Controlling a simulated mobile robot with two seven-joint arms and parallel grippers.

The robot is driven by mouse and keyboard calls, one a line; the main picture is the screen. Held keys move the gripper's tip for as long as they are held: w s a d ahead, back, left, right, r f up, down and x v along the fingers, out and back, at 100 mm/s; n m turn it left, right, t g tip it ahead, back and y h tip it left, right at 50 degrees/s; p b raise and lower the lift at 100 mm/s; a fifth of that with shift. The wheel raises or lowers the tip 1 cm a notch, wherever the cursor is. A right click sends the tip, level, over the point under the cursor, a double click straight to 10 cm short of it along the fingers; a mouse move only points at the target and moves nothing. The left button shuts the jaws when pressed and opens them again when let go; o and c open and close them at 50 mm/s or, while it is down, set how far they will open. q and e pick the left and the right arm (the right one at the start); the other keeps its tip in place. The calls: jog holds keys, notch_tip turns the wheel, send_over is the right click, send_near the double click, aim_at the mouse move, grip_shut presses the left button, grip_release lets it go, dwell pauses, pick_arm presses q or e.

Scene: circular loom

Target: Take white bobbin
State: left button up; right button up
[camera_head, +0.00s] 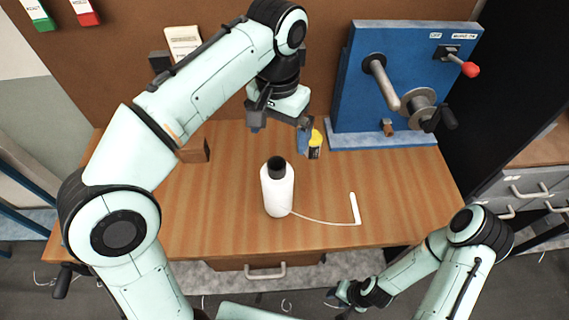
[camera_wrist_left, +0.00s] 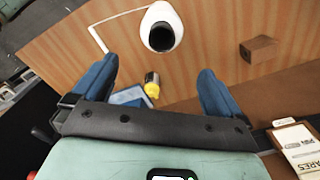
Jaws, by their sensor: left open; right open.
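The white bobbin (camera_head: 277,192) stands upright on the wooden table, with a black top and a thin white thread running from its base to a small white stick (camera_head: 354,208). My right gripper (camera_head: 346,294) is low in front of the table, empty and far from the bobbin.
A blue machine panel (camera_head: 350,95) with a crank and red-knobbed lever stands at the back right. A wooden block (camera_wrist_left: 260,49) is on the table. The table's left front is clear.

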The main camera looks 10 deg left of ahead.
aim_at(278, 161)
pick_arm(q)
jog(key=f, duration=0.2)
jog(key=s+f+b, duration=0.1)
jog(key=f, duration=0.2)
jog(key=f+b, duration=0.1)
jog(key=f, duration=0.1)
jog(key=shift+s+f, duration=0.2)
jog(key=shift+f, duration=0.15)
jog(key=shift+w+a+f, duration=0.1)
jog(key=shift+w+f, duration=0.05)
jog(key=shift+f, duration=0.3)
jog(key=f, duration=0.2)
jog(key=f+b, duration=0.1)
jog(key=f, duration=0.1)
jog(key=shift+s+a+f, duration=0.15)
jog(key=shift+s+f, duration=0.05)
jog(key=shift+f, duration=0.15)
pick_arm(e)
jog(key=s+f, duration=0.4)
jog(key=s, duration=0.1)
pick_arm(q)
jog(key=shift+w, duration=0.1)
jog(key=c, duration=0.3)
jog(key=shift+r, duration=0.1)
jog(key=c, duration=1.4)
pick_arm(e)
jog(key=shift+w, duration=0.1)
